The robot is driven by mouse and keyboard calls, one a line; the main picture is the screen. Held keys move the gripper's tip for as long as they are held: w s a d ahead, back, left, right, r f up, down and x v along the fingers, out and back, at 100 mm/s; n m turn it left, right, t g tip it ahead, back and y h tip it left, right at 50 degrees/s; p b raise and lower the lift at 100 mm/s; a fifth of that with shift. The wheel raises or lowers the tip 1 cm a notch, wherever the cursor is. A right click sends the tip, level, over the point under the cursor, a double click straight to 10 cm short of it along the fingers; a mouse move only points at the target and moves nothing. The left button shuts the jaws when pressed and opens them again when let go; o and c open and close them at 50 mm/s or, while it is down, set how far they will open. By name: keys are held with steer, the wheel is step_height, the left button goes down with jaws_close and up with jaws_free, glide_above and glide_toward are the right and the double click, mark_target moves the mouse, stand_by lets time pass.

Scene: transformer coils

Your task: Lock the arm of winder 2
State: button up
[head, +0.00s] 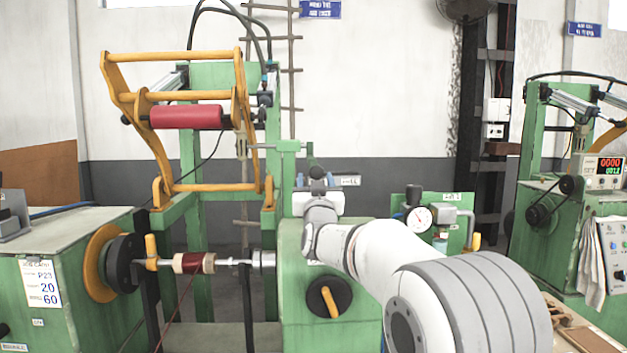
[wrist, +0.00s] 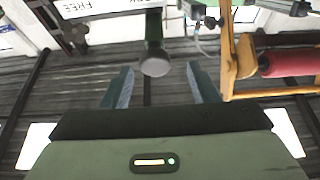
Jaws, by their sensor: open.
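The winder's orange swing arm (head: 175,95) stands raised on its green frame and carries a red roller (head: 187,116). Both also show at the right of the wrist view, as an orange arm (wrist: 238,70) and a red roller (wrist: 290,62). A lever with a dark round knob (wrist: 155,63) hangs into the wrist view beside a label (wrist: 100,6) reading FREE upside down. My gripper (wrist: 160,84) is open, one finger to each side below the knob, and holds nothing. In the head view my gripper (head: 314,181) is beside the dark knob (head: 317,172), partly hidden by my wrist. Contact cannot be told.
Below the arm, a spindle carries a coil (head: 193,263) beside an orange disc (head: 100,263). A pressure gauge (head: 419,218) with a black-knobbed valve stands right of my wrist. A second green winder (head: 555,225) with a red display is at far right.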

steer(key=v, duration=0.3)
steer(key=shift+s+f+b, duration=0.15)
steer(key=shift+s+b, duration=0.15)
steer(key=shift+b, duration=0.05)
steer(key=s+d+f+g, duration=0.4)
steer(key=s+f+g, duration=0.2)
steer(key=s+f, duration=0.4)
steer(key=s+d+f+g+p, duration=0.1)
steer(key=s+d+f+g, duration=0.3)
steer(key=s, duration=1.3)
steer(key=s+d+f+g+h+p, duration=0.1)
steer(key=s+d+f+g, duration=0.4)
steer(key=s+f+g, duration=0.5)
steer(key=s+f, duration=0.4)
steer(key=f, duration=0.2)
steer(key=shift+s+m, duration=0.2)
steer(key=shift+m, duration=0.1)
steer(key=shift+f, duration=0.1)
